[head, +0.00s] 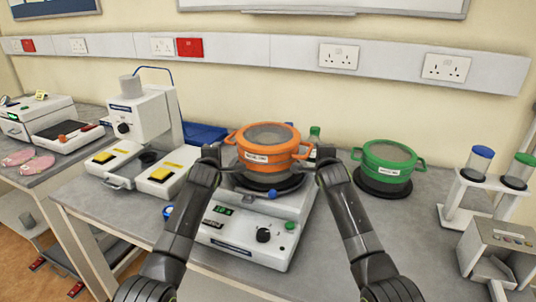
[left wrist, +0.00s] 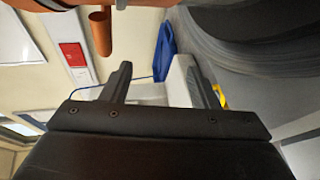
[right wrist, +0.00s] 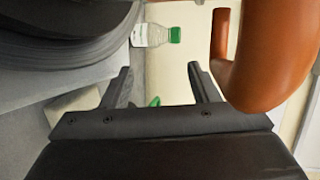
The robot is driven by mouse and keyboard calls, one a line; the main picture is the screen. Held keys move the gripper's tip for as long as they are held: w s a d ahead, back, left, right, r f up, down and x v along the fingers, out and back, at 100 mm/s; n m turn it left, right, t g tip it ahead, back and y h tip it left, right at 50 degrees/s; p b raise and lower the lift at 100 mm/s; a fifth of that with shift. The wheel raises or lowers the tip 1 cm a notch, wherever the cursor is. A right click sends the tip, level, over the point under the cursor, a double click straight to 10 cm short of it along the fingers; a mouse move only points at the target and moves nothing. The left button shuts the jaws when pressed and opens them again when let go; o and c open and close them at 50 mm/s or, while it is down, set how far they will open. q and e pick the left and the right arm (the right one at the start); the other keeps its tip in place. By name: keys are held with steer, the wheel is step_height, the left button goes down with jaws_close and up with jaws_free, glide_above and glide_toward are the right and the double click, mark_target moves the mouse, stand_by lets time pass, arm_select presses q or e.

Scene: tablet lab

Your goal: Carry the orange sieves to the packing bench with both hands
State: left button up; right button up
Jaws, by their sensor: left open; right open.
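The orange sieves (head: 268,146) form a round stack with a label and a handle on each side. They sit upright on the dark round plate of a white shaker (head: 245,232). My left gripper (head: 211,153) is open beside the left handle. In the left wrist view an orange handle (left wrist: 100,32) shows beyond the open left jaws (left wrist: 154,75), not between them. My right gripper (head: 326,155) is open beside the right handle. In the right wrist view the orange handle (right wrist: 268,65) lies to the right of the open right jaws (right wrist: 158,75). The packing bench cannot be identified.
A green sieve stack (head: 388,163) stands on a dark base to the right. A white stand with capped tubes (head: 477,163) is farther right. A white instrument (head: 145,130) and a blue tray (head: 204,134) are to the left. A green-capped bottle (right wrist: 150,35) stands behind the shaker.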

arm_select(q)
steer(key=shift+s+d, duration=0.1)
steer(key=shift+d, duration=0.45)
arm_select(e)
steer(key=shift+s+a, duration=0.1)
steer(key=shift+a, duration=0.45)
